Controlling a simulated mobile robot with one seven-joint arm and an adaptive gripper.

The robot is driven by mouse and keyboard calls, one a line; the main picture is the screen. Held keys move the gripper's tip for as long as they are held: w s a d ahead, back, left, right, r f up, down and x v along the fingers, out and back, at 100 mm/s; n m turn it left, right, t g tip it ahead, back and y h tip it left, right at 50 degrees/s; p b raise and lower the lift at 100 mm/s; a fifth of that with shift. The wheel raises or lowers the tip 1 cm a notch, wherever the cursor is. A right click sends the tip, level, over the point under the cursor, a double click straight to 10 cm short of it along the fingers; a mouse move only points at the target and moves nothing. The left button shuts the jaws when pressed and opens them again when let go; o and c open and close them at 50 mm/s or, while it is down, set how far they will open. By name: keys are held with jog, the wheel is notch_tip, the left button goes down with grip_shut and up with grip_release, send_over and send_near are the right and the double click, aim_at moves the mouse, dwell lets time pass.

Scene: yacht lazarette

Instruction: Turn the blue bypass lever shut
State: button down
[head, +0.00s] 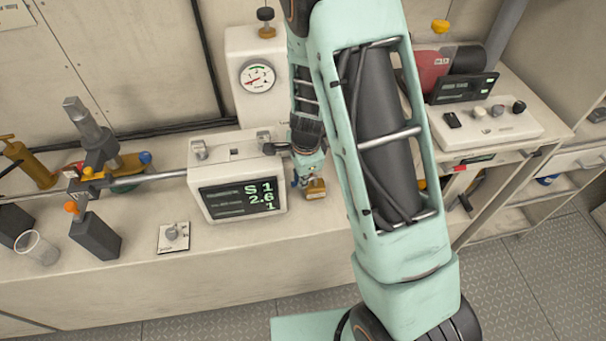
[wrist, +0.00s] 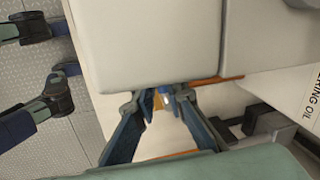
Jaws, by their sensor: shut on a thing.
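A blue rounded end (head: 145,157) shows on the yellow-and-grey fitting at the left in the head view. It may be the bypass lever; I cannot tell for sure. My gripper (head: 309,178) is far to the right of it, low beside the display box. In the wrist view, my gripper (wrist: 165,97) has its fingertips close together on a small brass piece with some blue beside it. The brass piece (head: 316,189) also shows under my gripper in the head view. The fingers and the display box partly hide it.
The display box (head: 240,202) stands close left of my gripper and fills the upper wrist view (wrist: 150,45). A gauge tank (head: 258,78) stands behind. A grey rail (head: 140,180), a clear cup (head: 36,249) and a small knob plate (head: 173,237) are at left.

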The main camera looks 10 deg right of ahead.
jog(key=shift+w+a+m+p, duration=0.15)
jog(key=shift+w+m+p, duration=0.25)
jog(key=shift+m+p, duration=0.5)
jog(key=c, duration=2)
grip_release()
jog(key=shift+o, duration=0.2)
notch_tip(320, 180, up, 12)
jog(key=s, duration=0.2)
jog(key=shift+s, duration=0.15)
jog(key=shift+f, duration=0.1)
